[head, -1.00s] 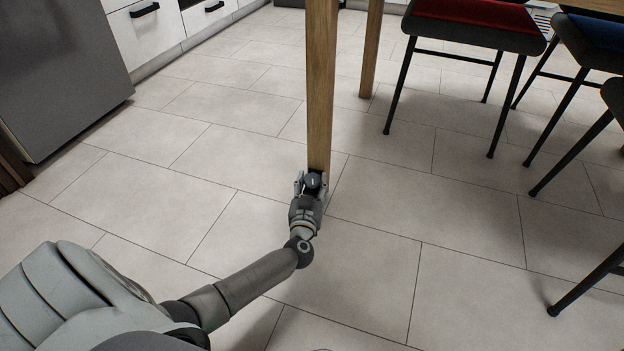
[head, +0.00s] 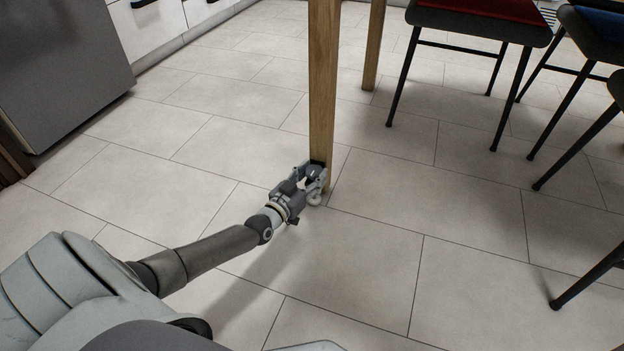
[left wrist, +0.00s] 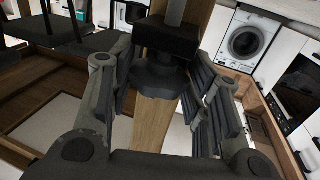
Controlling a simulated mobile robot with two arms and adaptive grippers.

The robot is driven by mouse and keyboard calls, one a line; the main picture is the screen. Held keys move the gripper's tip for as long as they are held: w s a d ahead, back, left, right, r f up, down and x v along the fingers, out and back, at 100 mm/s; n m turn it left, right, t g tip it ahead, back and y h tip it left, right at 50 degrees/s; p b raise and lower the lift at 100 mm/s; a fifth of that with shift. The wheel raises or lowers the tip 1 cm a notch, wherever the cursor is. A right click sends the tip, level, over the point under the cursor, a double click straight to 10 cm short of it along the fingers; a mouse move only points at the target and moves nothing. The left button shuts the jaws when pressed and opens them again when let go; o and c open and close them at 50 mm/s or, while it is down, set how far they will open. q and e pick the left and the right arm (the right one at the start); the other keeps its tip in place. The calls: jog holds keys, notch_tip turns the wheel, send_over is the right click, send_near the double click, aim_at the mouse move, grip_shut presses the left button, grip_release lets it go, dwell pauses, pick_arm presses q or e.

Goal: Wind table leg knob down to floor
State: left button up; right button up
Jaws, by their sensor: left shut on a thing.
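The wooden table leg (head: 323,80) stands upright near the middle of the head view. At its lower end is a dark knob, which shows in the left wrist view (left wrist: 158,76) below a black block (left wrist: 165,38) with a grey rod. My left gripper (head: 316,178) is low by the floor at the foot of the leg, coming in from the left, with its fingers around the knob. In the left wrist view the fingers lie on both sides of the knob. The gripper hides part of the knob, and I cannot tell whether it touches the floor. My right gripper is not in view.
A second wooden leg (head: 373,45) stands behind. Chairs with a red cushion (head: 490,8) and a blue cushion (head: 600,22) stand at the right. A grey appliance (head: 62,65) and white drawers (head: 150,28) are at the left. The tiled floor (head: 350,270) in front is clear.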

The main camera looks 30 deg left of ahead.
pick_arm(q)
jog(key=shift+r, duration=0.15)
dwell(0.3)
jog(key=o, duration=1)
jog(key=shift+s, duration=0.55)
jog(key=s, duration=1.1)
jog(key=shift+a, duration=0.2)
